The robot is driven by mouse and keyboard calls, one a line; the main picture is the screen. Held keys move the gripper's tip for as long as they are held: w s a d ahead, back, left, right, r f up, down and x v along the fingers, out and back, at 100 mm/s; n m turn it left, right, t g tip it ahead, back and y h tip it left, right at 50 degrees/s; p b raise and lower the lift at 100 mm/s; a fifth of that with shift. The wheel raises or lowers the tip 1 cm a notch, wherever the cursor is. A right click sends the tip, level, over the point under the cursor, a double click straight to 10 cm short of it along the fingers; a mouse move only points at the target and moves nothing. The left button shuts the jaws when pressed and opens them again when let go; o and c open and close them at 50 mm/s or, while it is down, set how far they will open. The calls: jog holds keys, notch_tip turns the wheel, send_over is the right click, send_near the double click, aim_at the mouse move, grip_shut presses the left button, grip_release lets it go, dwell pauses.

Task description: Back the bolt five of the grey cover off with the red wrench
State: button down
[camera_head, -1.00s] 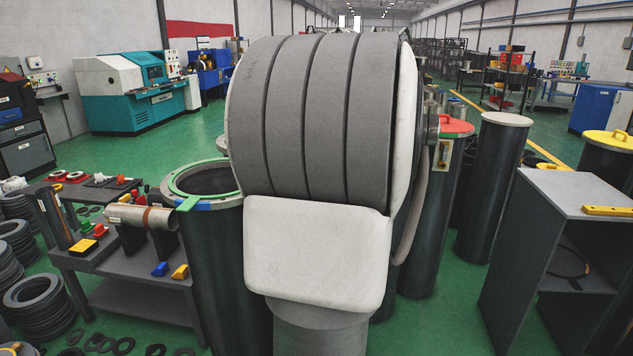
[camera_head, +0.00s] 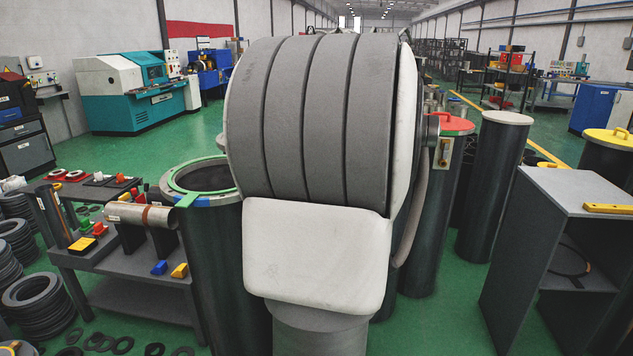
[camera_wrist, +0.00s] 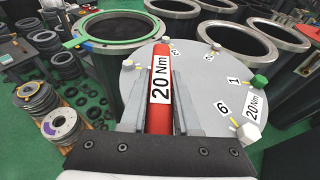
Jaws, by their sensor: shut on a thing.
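My gripper (camera_wrist: 160,108) is shut on the red wrench (camera_wrist: 161,63), whose white label reads 20 Nm, in the wrist view. The wrench lies over the round grey cover (camera_wrist: 201,75). A green bolt (camera_wrist: 259,82) sits beside number 1 and a white bolt (camera_wrist: 247,133) beside number 6 on the cover's right. Smaller bolts show along its far and left edges. I cannot make out bolt five; the near left of the cover is hidden behind my gripper. I cannot tell whether the wrench touches any bolt. My arm hides the gripper and cover in the head view.
An open cylinder with a green flange (camera_head: 203,179) stands left of my arm. A dark tool table (camera_head: 140,268) is beside it. At right are a grey shelf unit (camera_head: 565,195), a red-lidded cylinder (camera_head: 455,125) and a yellow-lidded one (camera_head: 608,139). Rings lie on the floor at left.

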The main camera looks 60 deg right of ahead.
jog(key=shift+f+b, duration=0.7)
jog(key=shift+b, duration=0.1)
dwell(0.5)
jog(key=shift+d+f+n+t+y, duration=0.1)
jog(key=shift+n+t+y, duration=0.3)
jog(key=shift+n+y, duration=0.3)
jog(key=n+t+y, duration=0.1)
jog(key=n+y, duration=0.3)
jog(key=y, duration=0.1)
jog(key=shift+f, duration=0.1)
jog(key=shift+n+y, duration=1.5)
jog(key=shift+y, duration=0.4)
